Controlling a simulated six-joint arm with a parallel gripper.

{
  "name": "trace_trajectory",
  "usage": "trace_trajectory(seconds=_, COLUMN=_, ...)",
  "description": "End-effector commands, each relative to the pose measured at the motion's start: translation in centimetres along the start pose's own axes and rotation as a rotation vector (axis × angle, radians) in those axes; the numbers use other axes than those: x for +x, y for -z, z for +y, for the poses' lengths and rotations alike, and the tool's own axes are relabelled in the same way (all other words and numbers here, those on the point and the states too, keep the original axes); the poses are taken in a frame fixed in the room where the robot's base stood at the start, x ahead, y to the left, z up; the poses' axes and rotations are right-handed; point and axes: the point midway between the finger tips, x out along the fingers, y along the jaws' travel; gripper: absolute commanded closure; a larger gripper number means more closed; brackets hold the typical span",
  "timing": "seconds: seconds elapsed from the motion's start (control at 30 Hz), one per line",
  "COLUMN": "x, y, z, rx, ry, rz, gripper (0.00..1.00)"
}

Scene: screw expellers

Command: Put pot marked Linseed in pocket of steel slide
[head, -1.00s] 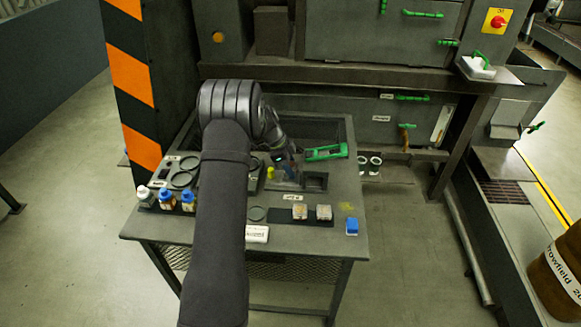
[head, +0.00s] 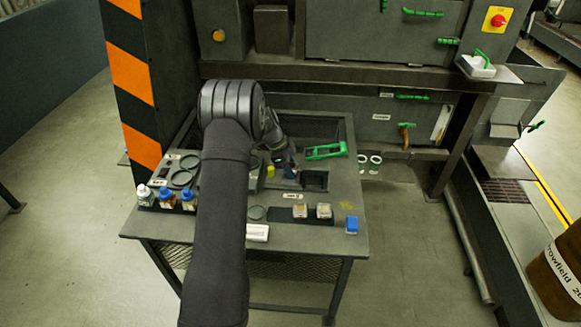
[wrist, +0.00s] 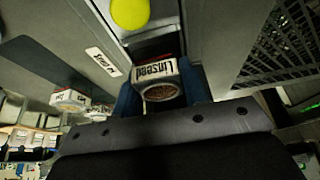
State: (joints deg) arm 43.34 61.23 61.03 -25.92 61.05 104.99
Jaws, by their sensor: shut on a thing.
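The pot marked Linseed (wrist: 160,78) has a white label with black letters and an open mouth showing brown contents. My gripper (wrist: 163,97) is shut on it, with one blue-grey finger on each side. In the head view my gripper (head: 284,169) is low over the back middle of the bench, and the pot cannot be made out there. A grey metal piece with a round yellow knob (wrist: 130,12) lies just beyond the pot and looks like the steel slide. A dark recess shows behind the pot; the pot hides much of it. I cannot tell whether pot and slide touch.
Two small pots (head: 311,211) stand in a dark tray at the bench front. Blue-capped bottles (head: 167,199) stand at the left. A green handle (head: 325,151) and a square dark opening (head: 314,181) lie right of my gripper.

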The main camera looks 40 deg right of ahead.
Motion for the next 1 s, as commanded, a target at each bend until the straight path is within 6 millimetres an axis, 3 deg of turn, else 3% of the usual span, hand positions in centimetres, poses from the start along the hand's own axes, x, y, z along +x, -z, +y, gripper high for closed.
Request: trace_trajectory(seconds=1.0, x=0.88, y=-0.43, z=0.16, rx=-0.002, ry=-0.004, rz=-0.002, gripper=0.87)
